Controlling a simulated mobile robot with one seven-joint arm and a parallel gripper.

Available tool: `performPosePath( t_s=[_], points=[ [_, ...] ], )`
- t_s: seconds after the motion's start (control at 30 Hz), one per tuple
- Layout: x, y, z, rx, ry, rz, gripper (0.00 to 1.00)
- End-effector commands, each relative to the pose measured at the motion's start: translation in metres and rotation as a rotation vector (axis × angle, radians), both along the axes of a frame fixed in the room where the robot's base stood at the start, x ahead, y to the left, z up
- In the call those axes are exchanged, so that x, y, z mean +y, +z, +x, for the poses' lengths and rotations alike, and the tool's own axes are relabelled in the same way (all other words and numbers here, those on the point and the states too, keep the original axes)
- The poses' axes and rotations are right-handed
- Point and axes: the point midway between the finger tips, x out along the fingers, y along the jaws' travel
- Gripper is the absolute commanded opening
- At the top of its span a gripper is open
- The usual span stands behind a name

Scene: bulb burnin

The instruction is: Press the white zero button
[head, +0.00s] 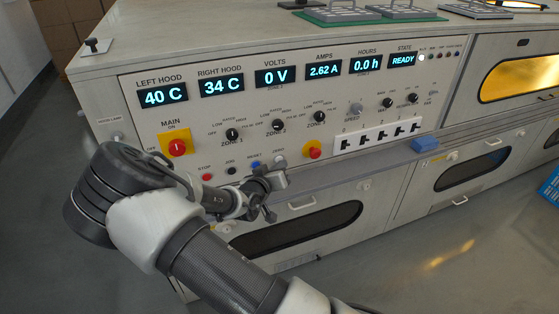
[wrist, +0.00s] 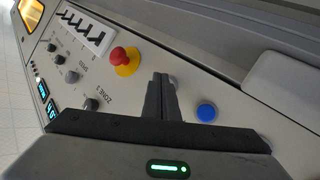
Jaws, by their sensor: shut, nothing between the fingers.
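The white zero button (head: 279,161) is at the right end of the row of small round buttons low on the front panel, under the ZERO label. In the wrist view a pale edge of the zero button (wrist: 173,81) shows just beside my fingertips, which hide the rest of it. My gripper (head: 272,182) is in front of the panel, close to the button row. In the wrist view my gripper (wrist: 162,78) has its two fingers together with nothing between them. I cannot tell whether the fingertips touch the button.
The blue reset button (wrist: 206,112) lies beside the fingers. A red mushroom knob on a yellow base (wrist: 123,62) is on their other side. A row of black switches (head: 377,139) and a blue block (head: 425,144) are farther right in the head view. The STATE display (head: 402,60) reads READY.

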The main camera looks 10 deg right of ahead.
Motion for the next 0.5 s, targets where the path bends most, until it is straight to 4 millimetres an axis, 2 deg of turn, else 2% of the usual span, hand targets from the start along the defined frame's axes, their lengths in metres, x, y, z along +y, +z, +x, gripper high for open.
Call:
performPosePath(
  t_s=[0.2, 0.5],
  points=[
    [-0.0012, 0.0002, -0.0099, 0.0, 0.001, 0.0, 0.0],
    [-0.0016, 0.0, -0.0111, 0.0, 0.0, 0.0, 0.0]
  ],
)
